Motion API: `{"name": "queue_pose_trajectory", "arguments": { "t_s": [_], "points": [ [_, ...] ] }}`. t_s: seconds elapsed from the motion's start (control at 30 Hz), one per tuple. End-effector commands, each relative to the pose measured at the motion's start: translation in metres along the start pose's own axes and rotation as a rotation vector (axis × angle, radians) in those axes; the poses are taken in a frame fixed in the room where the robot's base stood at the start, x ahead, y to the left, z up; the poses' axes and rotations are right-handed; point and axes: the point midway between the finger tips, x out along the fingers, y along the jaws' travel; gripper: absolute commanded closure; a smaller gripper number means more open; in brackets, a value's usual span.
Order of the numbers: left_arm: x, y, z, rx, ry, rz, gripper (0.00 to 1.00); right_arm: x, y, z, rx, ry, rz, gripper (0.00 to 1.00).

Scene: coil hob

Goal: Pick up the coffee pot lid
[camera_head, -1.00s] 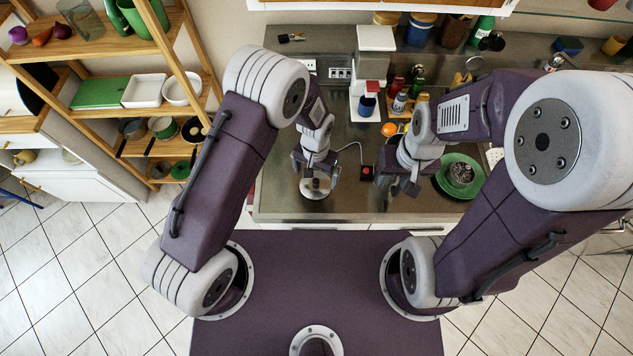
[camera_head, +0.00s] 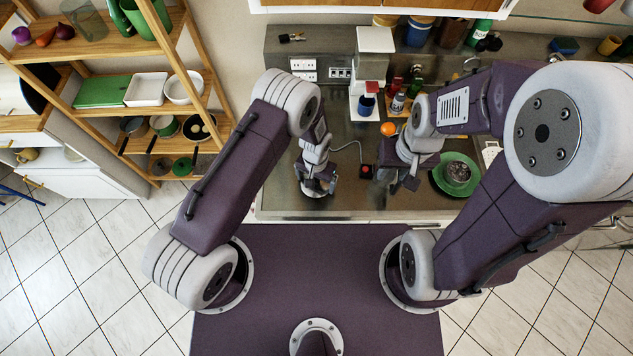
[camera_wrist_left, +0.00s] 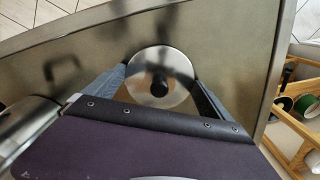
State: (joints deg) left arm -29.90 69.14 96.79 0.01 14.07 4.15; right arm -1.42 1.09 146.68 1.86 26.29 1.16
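The lid (camera_wrist_left: 150,63) is a round, shiny metal disc with a black knob (camera_wrist_left: 159,86), lying on the steel counter near its front edge. My left gripper (camera_wrist_left: 160,78) is open, with one finger on each side of the lid in the left wrist view. I cannot tell whether the fingers touch its rim. In the head view my left gripper (camera_head: 317,191) is low over the counter and largely covers the lid. My right gripper (camera_head: 398,181) is open and empty above the counter, left of a green plate.
The green plate (camera_head: 440,180) holds a dark round item. An orange ball (camera_head: 388,129), small bottles and a white appliance (camera_head: 375,40) stand behind. A red-topped item (camera_head: 367,171) with a cable lies between my grippers. A wooden shelf (camera_head: 150,95) stands left.

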Motion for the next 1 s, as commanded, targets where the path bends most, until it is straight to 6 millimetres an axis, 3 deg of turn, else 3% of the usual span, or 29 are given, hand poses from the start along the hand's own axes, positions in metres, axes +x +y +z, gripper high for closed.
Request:
{"name": "queue_pose_trajectory", "arguments": {
  "t_s": [0.03, 0.07, 0.37, 0.6, 1.0],
  "points": [
    [0.000, 0.000, 0.000, 0.000, 0.000, 0.000, 0.45, 0.000, 0.000, 0.000, 0.000, 0.000, 0.000, 0.63],
    [0.000, 0.000, 0.000, 0.000, 0.000, 0.000, 0.52, 0.000, 0.000, 0.000, 0.000, 0.000, 0.000, 0.63],
    [-0.005, 0.000, -0.001, 0.000, 0.002, 0.000, 0.52, 0.004, 0.000, 0.000, 0.000, 0.000, 0.000, 0.63],
    [-0.036, 0.000, -0.002, 0.000, 0.005, 0.000, 0.52, 0.020, 0.000, 0.002, 0.000, 0.000, 0.000, 0.63],
    [-0.088, 0.070, -0.055, 0.004, 0.006, 0.001, 0.52, 0.058, 0.001, 0.006, 0.000, 0.000, 0.000, 0.63]
  ]
}}
